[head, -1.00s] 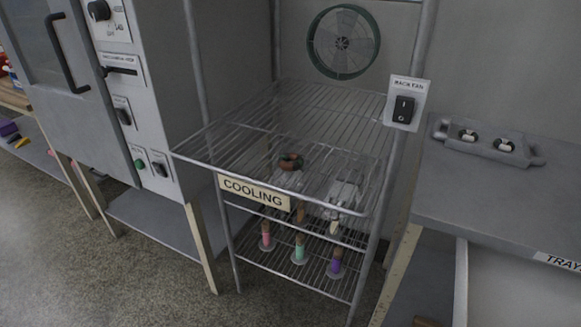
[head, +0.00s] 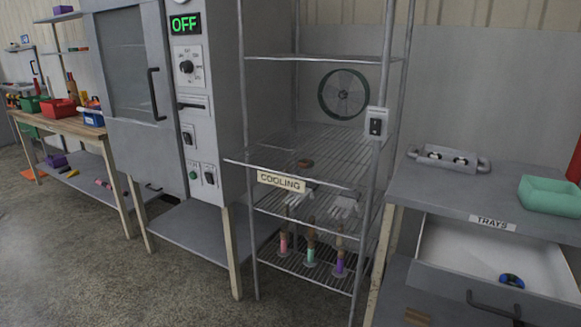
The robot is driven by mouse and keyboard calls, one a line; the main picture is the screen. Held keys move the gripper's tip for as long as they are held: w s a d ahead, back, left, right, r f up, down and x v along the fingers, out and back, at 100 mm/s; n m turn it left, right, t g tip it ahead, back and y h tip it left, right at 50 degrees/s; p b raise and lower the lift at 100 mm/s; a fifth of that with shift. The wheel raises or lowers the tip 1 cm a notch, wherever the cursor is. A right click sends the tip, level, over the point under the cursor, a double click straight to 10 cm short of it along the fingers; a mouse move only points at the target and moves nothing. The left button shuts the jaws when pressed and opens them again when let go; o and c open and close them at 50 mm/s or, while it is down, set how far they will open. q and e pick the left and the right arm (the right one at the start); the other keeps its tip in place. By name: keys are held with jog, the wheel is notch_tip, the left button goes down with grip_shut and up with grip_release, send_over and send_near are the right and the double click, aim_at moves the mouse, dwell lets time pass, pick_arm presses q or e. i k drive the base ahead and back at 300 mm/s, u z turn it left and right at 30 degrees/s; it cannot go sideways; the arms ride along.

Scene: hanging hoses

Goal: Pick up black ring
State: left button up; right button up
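No plain black ring can be made out. A small dark ring with blue parts (head: 511,281) lies in the open drawer (head: 450,250) at the lower right of the head view. A brownish ring (head: 304,163) lies on the upper wire shelf of the cooling rack (head: 325,140); its exact colours are hard to tell from here. Neither of my grippers is in view.
An oven reading OFF (head: 186,24) stands left of the rack. Glove-like items (head: 345,206) and several coloured-handled tools (head: 310,250) are on the lower rack shelves. A grey tray (head: 447,158) and a green bin (head: 550,196) stand on the right counter. The floor in front is clear.

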aim_at(303, 162)
jog(key=u, duration=0.65)
jog(key=i, duration=1.7)
jog(key=z, duration=0.6)
